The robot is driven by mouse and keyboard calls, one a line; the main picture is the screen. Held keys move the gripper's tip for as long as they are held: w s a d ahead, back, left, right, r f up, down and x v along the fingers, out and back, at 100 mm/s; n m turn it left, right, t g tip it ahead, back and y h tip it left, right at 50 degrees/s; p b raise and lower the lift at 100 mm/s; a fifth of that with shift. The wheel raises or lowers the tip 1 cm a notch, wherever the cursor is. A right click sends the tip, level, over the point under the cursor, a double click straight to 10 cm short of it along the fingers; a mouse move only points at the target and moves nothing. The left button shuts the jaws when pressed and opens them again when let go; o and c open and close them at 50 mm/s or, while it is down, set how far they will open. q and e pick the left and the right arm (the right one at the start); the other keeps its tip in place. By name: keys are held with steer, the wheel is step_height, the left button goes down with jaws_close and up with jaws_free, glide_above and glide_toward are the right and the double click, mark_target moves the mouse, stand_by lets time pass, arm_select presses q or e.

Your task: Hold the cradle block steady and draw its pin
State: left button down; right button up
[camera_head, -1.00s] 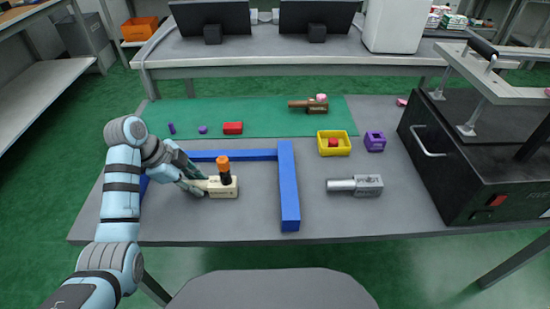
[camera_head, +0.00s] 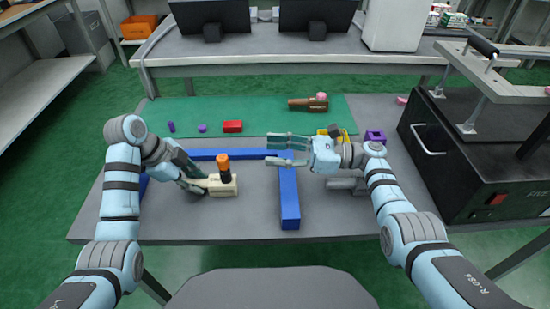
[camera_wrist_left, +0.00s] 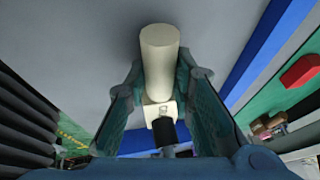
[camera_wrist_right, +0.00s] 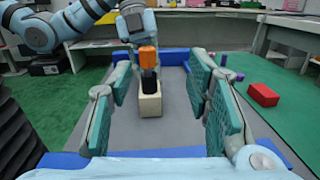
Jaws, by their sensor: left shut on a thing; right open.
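The cream cradle block (camera_head: 224,190) sits on the grey table inside the blue rails. Its pin, with a black shaft and an orange top (camera_head: 222,163), stands upright in it. My left gripper (camera_head: 199,187) is shut on the block's cream cylindrical handle (camera_wrist_left: 159,55), left of the pin. The black part of the pin (camera_wrist_left: 165,132) also shows in the left wrist view. My right gripper (camera_head: 270,150) is open and empty, above the blue rail right of the block. In the right wrist view, the block (camera_wrist_right: 150,104) and orange top (camera_wrist_right: 148,56) appear ahead between my open fingers.
Blue rails (camera_head: 289,205) run behind and right of the block. A red block (camera_head: 233,127) and two purple pieces lie on the green mat (camera_head: 260,112). A grey fixture (camera_head: 345,184) and yellow tray (camera_head: 346,136) are partly behind my right arm. A black machine (camera_head: 480,160) stands right.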

mark_target(222, 158)
steer(key=shift+n+g+h, duration=0.3)
steer(key=shift+n+g, duration=0.2)
steer(key=shift+g, duration=0.1)
steer(key=a, duration=0.8)
steer(key=s+a+f, duration=0.1)
steer(key=a, duration=0.3)
steer(key=shift+s+a+f, duration=0.1)
steer(key=shift+a, duration=0.3)
steer(key=shift+c, duration=0.6)
jaws_close()
